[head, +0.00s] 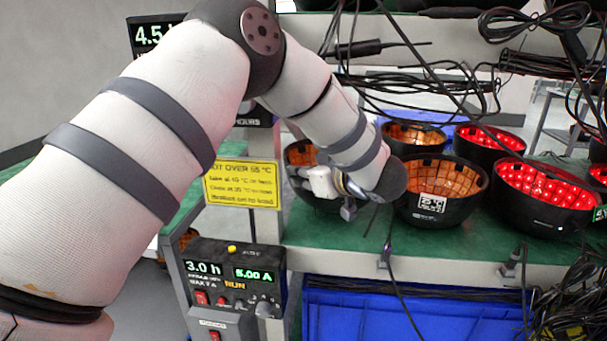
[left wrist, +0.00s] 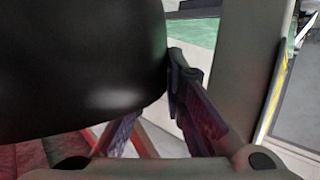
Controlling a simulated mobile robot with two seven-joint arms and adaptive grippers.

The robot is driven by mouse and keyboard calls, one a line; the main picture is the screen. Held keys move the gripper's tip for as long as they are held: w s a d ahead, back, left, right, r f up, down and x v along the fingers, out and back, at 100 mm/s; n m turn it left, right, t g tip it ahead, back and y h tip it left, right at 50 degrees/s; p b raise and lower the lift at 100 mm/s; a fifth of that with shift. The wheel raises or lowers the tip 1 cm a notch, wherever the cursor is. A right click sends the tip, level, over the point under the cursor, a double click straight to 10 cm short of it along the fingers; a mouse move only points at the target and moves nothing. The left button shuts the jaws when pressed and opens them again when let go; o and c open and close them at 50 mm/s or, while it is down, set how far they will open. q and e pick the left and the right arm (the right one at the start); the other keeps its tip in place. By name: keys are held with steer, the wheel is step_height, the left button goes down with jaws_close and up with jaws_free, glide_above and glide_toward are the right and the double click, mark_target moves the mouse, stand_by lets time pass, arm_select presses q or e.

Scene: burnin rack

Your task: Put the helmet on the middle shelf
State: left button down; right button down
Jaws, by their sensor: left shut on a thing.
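My left arm reaches in from the left, and its gripper (head: 318,181) is at the leftmost black helmet (head: 299,155) with an amber lining, on the green middle shelf (head: 345,231). The wrist and gripper hide part of this helmet, and I cannot tell whether it rests fully on the shelf. In the left wrist view, the smooth black shell (left wrist: 75,65) fills the left side. The left gripper (left wrist: 150,100) is shut on its rim; one finger is partly hidden by the shell. My right gripper is not in view.
Amber-lined helmets (head: 441,195) and red-lit ones (head: 545,195) stand to the right on the same shelf. Black cables (head: 430,85) hang above them. A control box (head: 235,290) and a yellow sign (head: 241,184) are at the rack's left post. A blue bin (head: 360,315) is below.

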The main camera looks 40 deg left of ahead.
arm_select(q)
steer(key=shift+r, duration=0.15)
steer(key=c, duration=1.7)
jaws_free()
steer(key=shift+f, duration=0.2)
steer(key=shift+o, duration=0.2)
steer(key=shift+d+r, duration=0.25)
steer(key=shift+r, duration=0.1)
steer(key=v, duration=1.1)
steer(key=shift+s+d, duration=0.2)
steer(key=shift+d, duration=0.05)
